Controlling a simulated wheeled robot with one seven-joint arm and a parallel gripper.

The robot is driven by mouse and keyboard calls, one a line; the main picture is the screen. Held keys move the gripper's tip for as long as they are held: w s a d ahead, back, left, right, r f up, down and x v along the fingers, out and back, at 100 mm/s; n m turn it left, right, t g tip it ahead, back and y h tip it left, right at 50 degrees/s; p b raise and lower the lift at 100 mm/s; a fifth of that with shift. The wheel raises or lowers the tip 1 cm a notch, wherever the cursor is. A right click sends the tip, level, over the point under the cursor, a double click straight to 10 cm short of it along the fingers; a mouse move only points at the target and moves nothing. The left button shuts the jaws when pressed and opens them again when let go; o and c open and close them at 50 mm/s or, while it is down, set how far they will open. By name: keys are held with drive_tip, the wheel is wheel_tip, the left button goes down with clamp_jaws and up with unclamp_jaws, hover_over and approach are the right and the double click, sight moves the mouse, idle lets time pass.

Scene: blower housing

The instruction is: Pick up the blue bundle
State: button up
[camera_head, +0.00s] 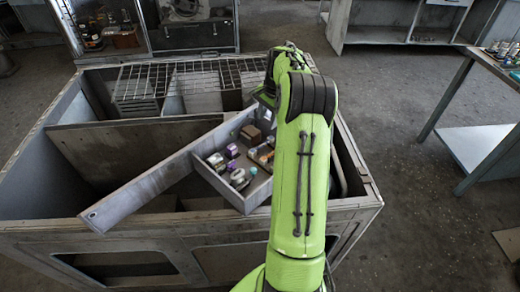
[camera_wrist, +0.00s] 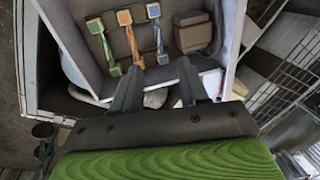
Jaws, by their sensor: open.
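The blue bundle (camera_wrist: 158,36) is a thin strand with pale square ends. In the wrist view it lies on the floor of a tray compartment (camera_wrist: 232,45), rightmost in a row of three bundles. My gripper (camera_wrist: 158,67) is open and empty, with its fingers apart at the near side of the compartment. The bundle's near end shows between and just beyond the fingertips. I cannot tell the height of the fingers above it. In the head view my green arm hides the gripper, and the bundles there are too small to tell apart.
An orange bundle (camera_wrist: 131,40) and a green bundle (camera_wrist: 102,45) lie left of the blue one. A brown box (camera_wrist: 194,34) sits close on its right. The tray (camera_head: 140,192) rests across a large open housing (camera_head: 60,215) with wire grating (camera_head: 190,78). Purple and grey parts (camera_head: 232,165) share the tray.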

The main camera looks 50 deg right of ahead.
drive_tip(key=b, duration=0.1)
hover_over(262, 145)
drive_tip(key=s, duration=0.1)
wheel_tip(262, 145, down, 8)
drive_tip(key=shift+s+f, duration=0.1)
drive_tip(key=shift+f, duration=0.15)
drive_tip(key=f, duration=0.2)
drive_tip(key=w+f+b, duration=0.1)
drive_tip(key=f, duration=0.2)
drive_tip(key=shift+w+f, duration=0.1)
drive_tip(key=shift+f, duration=0.1)
drive_tip(key=shift+a+r, duration=0.1)
drive_tip(key=shift+c, duration=1.3)
clamp_jaws()
